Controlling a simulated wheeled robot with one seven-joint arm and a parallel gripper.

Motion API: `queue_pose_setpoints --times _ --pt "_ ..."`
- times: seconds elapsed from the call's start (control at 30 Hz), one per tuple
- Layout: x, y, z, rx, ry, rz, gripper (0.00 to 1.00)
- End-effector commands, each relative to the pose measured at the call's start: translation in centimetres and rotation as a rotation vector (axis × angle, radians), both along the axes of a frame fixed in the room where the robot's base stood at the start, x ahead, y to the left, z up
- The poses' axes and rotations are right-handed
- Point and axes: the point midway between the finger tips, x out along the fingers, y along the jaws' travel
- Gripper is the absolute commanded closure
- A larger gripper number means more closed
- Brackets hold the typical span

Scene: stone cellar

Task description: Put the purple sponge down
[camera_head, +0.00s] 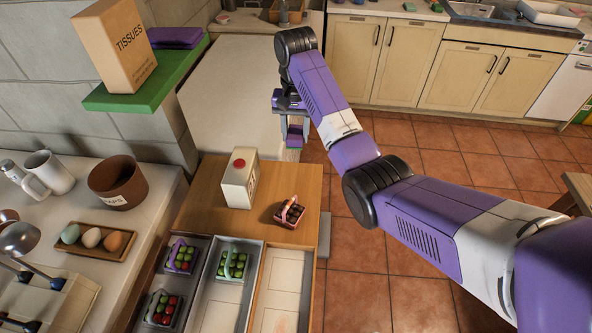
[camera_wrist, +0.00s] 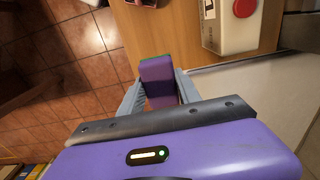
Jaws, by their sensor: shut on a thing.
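The purple sponge (camera_wrist: 158,78) is held between the two fingers of my gripper (camera_wrist: 160,92) in the wrist view. It has a thin green layer along its far edge. In the head view the sponge (camera_head: 295,136) hangs below my gripper (camera_head: 292,122), by the right edge of the pale worktop (camera_head: 235,85). It looks held in the air, apart from any surface. Its exact height cannot be told.
Compartments with fruit baskets lie in front. A green shelf (camera_head: 150,90) bears a tissue box (camera_head: 115,45) and a purple item (camera_head: 176,37). Tiled floor (camera_head: 350,250) lies right.

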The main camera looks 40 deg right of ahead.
Motion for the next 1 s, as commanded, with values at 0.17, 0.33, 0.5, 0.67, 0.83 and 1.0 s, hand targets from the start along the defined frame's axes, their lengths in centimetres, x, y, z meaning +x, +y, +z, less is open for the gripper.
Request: queue_pose_setpoints --times 0.17,0.33,0.5,0.67,0.83,1.0 --pt "-0.3 0.0 -3.2 0.002 0.008 -0.001 0.98" --pt "-0.3 0.0 -6.0 0.002 0.008 -0.001 0.98" --pt "-0.4 0.1 -8.4 0.004 0.012 -0.001 0.98" --pt "-0.3 0.0 -10.2 0.002 0.009 -0.001 0.98" --pt "-0.4 0.0 -11.6 0.003 0.010 -0.001 0.98" --pt "-0.3 0.0 -14.0 0.003 0.010 -0.001 0.98"
